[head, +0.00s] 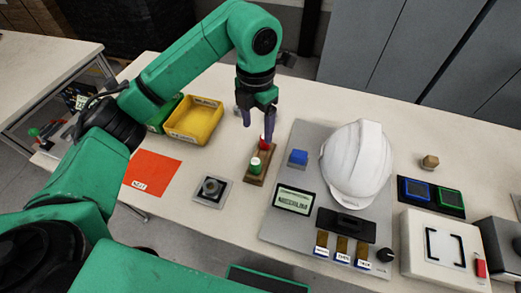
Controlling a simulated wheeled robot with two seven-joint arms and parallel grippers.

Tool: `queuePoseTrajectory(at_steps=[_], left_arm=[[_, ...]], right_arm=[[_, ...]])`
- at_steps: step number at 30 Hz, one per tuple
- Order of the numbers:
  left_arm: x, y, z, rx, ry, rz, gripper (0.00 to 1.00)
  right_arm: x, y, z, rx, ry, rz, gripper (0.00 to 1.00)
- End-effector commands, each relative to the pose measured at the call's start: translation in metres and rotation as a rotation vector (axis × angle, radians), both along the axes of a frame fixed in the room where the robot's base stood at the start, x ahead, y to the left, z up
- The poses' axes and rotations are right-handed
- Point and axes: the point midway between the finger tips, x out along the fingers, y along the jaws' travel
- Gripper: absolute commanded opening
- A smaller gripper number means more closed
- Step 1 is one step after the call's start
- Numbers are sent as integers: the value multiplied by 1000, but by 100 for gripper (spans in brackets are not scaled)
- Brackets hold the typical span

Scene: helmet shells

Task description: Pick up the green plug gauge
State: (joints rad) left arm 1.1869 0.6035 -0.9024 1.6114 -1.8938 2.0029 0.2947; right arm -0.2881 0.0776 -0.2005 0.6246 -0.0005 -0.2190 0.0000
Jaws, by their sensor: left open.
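The green plug gauge (255,164) stands upright at the near end of a small brown wooden holder (254,181) on the table. A red-topped gauge (264,143) stands behind it in the same holder. My left gripper (258,125) points down over the far end of the holder, with its dark fingers apart. It is above and behind the green plug gauge, close to the red one. One finger partly covers the red gauge, and I cannot tell whether they touch. My right gripper is out of view.
A yellow bin (207,103) and an orange-red sheet (151,172) lie to the left. A small grey fixture (212,190) sits left of the holder. To the right, a grey panel (290,235) carries a white helmet shell (357,160), a blue block (298,158) and a display (293,199).

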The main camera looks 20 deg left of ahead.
Motion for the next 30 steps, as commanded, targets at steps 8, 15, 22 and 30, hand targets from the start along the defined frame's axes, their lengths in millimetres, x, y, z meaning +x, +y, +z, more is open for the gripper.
queuePoseTrajectory(at_steps=[8, 15, 22, 30], left_arm=[[-3, 0, -62, 1, 8, 0, 74], [-4, 2, -98, 1, 5, 0, 74], [-5, 3, -138, 0, 2, 0, 74], [-4, 3, -142, 1, -1, -1, 52]], right_arm=[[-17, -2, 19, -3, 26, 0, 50], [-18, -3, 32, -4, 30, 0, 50], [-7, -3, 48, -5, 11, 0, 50], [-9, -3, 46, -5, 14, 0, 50]])
